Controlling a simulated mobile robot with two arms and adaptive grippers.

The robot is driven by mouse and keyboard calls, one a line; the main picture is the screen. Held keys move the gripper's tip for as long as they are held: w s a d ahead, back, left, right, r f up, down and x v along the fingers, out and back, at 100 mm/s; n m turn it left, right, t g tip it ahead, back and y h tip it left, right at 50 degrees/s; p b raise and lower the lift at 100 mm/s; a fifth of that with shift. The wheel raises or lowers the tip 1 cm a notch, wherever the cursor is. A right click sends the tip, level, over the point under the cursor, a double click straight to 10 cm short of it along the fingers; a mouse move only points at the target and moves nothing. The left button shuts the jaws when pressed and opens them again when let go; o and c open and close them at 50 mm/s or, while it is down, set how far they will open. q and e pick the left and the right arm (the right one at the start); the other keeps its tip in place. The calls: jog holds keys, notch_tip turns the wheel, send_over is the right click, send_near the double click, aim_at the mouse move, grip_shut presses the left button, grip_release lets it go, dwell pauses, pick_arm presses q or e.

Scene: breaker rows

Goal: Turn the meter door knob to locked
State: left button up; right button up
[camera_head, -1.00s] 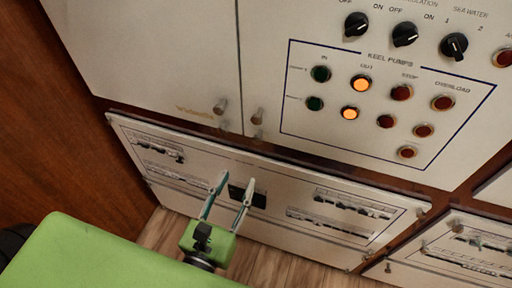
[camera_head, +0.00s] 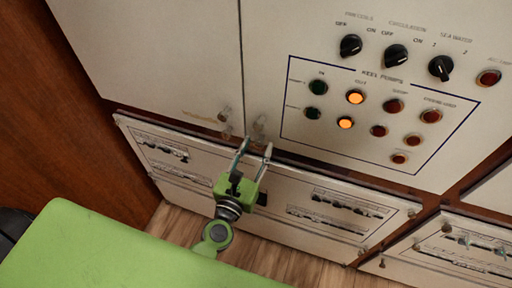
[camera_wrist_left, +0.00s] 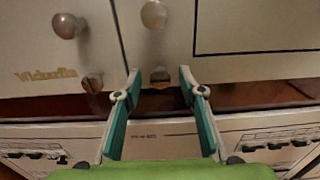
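Two light grey cabinet doors meet at a vertical gap. By the gap, the left door has a round metal knob (camera_head: 224,114) and the right door has another knob (camera_head: 259,121). In the left wrist view the left knob (camera_wrist_left: 67,25) and right knob (camera_wrist_left: 154,14) each have a smaller metal piece below, a left one (camera_wrist_left: 92,82) and a right one (camera_wrist_left: 160,76). I cannot tell which is the meter door knob. My left gripper (camera_head: 254,145) is open and points up at the right door's bottom edge. In the left wrist view the right lower piece appears between its fingertips, apparently untouched. My right gripper is out of view.
A lower breaker panel (camera_head: 250,170) with rows of breakers lies below the doors. The keel pumps panel (camera_head: 385,110) with buttons, lit orange lamps and black rotary switches is up right. A wooden wall (camera_head: 60,130) stands left.

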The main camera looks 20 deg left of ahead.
pick_arm(q)
grip_shut()
jog(key=shift+m, duration=0.3)
jog(key=m+p, duration=0.1)
jog(key=m, duration=0.3)
jog(key=shift+d, duration=0.1)
jog(key=m+p, duration=0.1)
jog(key=m, duration=0.3)
jog(key=shift+m+p, duration=0.4)
jog(key=m+p, duration=0.1)
jog(key=m, duration=0.3)
jog(key=shift+d+m+p, duration=0.1)
jog(key=shift+m+p, duration=0.2)
jog(key=shift+f+m+p, duration=0.15)
jog(key=shift+m+p, duration=0.5)
jog(key=shift+m, duration=1.35)
